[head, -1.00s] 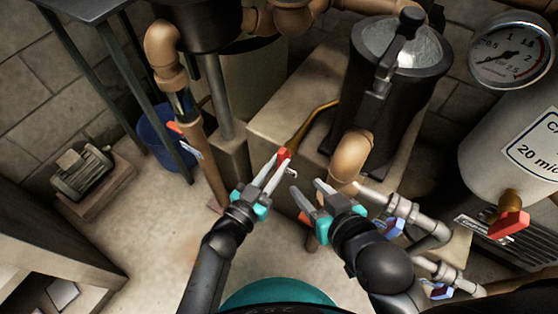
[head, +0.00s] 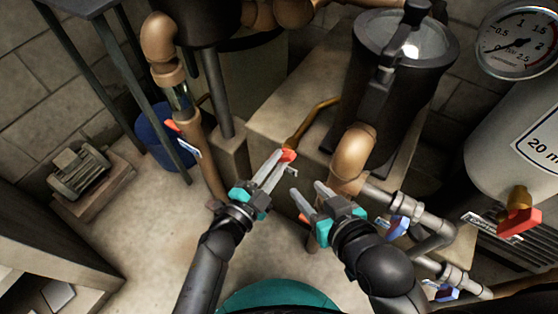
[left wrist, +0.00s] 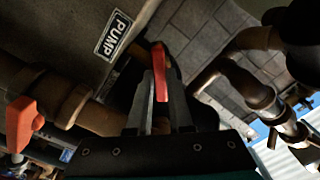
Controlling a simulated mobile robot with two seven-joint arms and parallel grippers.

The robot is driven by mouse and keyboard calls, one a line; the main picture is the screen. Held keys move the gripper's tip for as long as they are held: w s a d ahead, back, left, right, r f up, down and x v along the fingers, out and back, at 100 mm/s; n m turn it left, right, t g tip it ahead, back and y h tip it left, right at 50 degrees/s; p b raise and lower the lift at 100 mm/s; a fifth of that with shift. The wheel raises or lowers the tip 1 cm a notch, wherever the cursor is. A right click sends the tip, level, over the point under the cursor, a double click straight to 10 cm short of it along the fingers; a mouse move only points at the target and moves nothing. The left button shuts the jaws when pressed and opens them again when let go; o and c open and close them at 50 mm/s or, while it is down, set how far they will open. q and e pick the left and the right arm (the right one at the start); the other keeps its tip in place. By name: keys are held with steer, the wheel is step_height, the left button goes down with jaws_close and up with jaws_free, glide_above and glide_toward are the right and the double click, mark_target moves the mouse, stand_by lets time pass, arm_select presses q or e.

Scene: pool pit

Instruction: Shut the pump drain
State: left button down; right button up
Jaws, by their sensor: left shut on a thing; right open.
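The pump drain's red handle (head: 288,155) sits at the end of a bent brass pipe (head: 312,120) in front of the pump plinth. My left gripper (head: 278,165) is shut on this handle, with its fingers on either side. In the left wrist view the red handle (left wrist: 160,68) stands between the two fingers, near a plate reading PUMP (left wrist: 113,35). The valve body is partly hidden by the fingers. My right gripper (head: 306,190) is open and empty, just right of and below the left one.
The black pump strainer (head: 398,75) and a tan pipe elbow (head: 354,155) stand close to the right. Blue-handled valves (head: 398,228) are at lower right, with a red-handled valve (head: 516,222) on the filter tank. A blue bucket (head: 160,135) and motor (head: 80,172) are left. Floor at lower left is clear.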

arm_select(q)
steer(key=m, duration=0.4)
steer(key=shift+b, duration=0.35)
steer(key=m, duration=0.5)
steer(key=c, duration=0.7)
jaws_free()
steer(key=shift+p+v, duration=0.55)
steer(key=shift+v, duration=3)
